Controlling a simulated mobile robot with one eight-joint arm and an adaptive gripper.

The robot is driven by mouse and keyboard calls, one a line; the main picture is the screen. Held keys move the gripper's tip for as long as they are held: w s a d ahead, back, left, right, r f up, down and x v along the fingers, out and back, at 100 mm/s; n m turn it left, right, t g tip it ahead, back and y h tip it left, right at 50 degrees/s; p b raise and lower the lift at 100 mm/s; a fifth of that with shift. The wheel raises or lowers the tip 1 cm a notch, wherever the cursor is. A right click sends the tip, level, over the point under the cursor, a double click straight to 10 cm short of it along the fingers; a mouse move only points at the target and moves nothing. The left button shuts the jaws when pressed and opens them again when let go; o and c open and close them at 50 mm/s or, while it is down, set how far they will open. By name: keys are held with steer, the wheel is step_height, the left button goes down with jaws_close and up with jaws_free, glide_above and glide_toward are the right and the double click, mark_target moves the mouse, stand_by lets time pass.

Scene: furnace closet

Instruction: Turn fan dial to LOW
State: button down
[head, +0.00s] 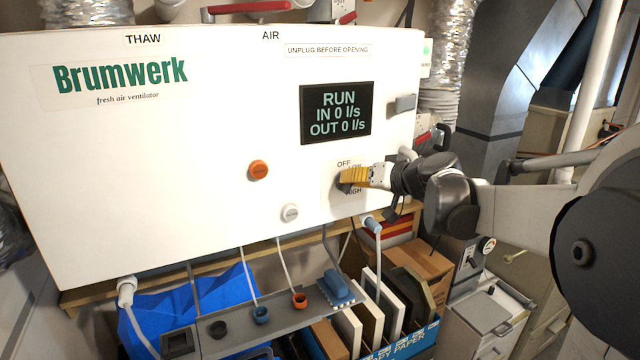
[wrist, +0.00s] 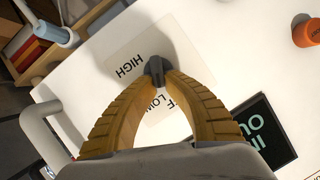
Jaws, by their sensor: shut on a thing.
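The fan dial is a small dark knob (wrist: 157,71) on the white ventilator panel (head: 230,110). In the wrist view my gripper (wrist: 156,76) has its two yellow fingers closed on the knob from both sides. Printed labels HIGH and LOW show around it, and another label is partly covered by a finger. In the head view my gripper (head: 345,180) reaches the dial from the right and hides most of it, with OFF above and HIGH below. I cannot tell exactly which label the dial points to. The display (head: 336,112) reads RUN, IN 0 l/s, OUT 0 l/s.
An orange knob (head: 258,170) and a white knob (head: 289,212) sit left of the dial. A grey latch (head: 403,104) is on the panel's right edge. A hose fitting (head: 371,224) hangs below. A grey tray (head: 262,325) and boxed filters stand underneath.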

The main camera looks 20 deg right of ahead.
steer(key=shift+d+f+m+y+b, duration=0.15)
steer(key=shift+m+y+b, duration=0.3)
steer(key=shift+m, duration=0.25)
steer(key=shift+d+f+m+y+b, duration=0.1)
steer(key=shift+m+y+b, duration=0.25)
steer(key=shift+m+b, duration=0.3)
steer(key=c, duration=1.4)
jaws_free()
steer(key=shift+w, duration=0.1)
steer(key=shift+c, duration=0.2)
steer(key=v, duration=1.2)
steer(key=shift+f, duration=0.2)
